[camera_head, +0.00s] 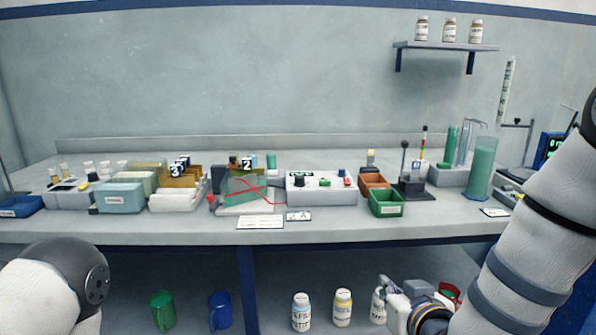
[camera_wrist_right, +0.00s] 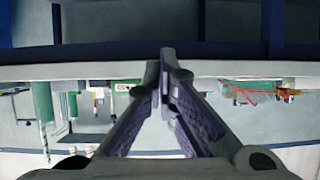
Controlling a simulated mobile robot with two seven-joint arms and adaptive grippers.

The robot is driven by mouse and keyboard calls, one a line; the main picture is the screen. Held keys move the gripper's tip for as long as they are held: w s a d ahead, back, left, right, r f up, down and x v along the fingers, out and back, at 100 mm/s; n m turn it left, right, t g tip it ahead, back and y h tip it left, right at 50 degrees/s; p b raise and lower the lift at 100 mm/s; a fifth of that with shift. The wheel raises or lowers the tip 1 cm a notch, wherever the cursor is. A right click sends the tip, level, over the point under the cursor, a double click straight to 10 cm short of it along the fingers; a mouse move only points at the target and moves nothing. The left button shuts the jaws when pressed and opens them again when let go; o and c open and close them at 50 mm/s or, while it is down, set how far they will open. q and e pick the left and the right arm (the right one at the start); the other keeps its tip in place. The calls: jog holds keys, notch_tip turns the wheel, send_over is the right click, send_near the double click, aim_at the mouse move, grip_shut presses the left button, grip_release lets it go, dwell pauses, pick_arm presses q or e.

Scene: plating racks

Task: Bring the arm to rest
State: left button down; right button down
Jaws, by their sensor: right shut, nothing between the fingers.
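My right gripper (camera_head: 386,283) is in front of the bench, below the level of its top, at the lower right of the head view. In the right wrist view its two fingers (camera_wrist_right: 164,62) come together at the tips, with nothing between them. My right arm (camera_head: 535,230) reaches in from the right edge. My left arm (camera_head: 50,285) shows only as a rounded white link at the lower left; its gripper is out of the picture. The bench (camera_head: 130,228) stands beyond both arms, and the wrist view shows it upside down.
A green bin (camera_head: 386,207), a white power unit (camera_head: 322,190) and a tank (camera_head: 243,190) stand on the bench. Several racks are at its left. A tall green cylinder (camera_head: 481,170) is near my right arm. Bottles (camera_head: 301,312) and jugs (camera_head: 162,312) stand below the benchtop.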

jog(key=s+d+f+g, duration=0.2)
jog(key=s+f+g, duration=0.5)
jog(key=s+f, duration=0.95)
jog(key=s+d+f+g, duration=0.1)
jog(key=s+f+g, duration=0.1)
jog(key=s, duration=0.5)
jog(key=s+d+f+g, duration=0.1)
jog(key=s+f+g, duration=0.1)
jog(key=s, duration=0.6)
jog(key=s+d+f+m+g+h, duration=0.1)
jog(key=s+f+g, duration=0.1)
jog(key=s, duration=0.6)
jog(key=shift+s+d+f+g, duration=0.25)
jog(key=shift+f+g, duration=0.1)
jog(key=shift+g, duration=0.45)
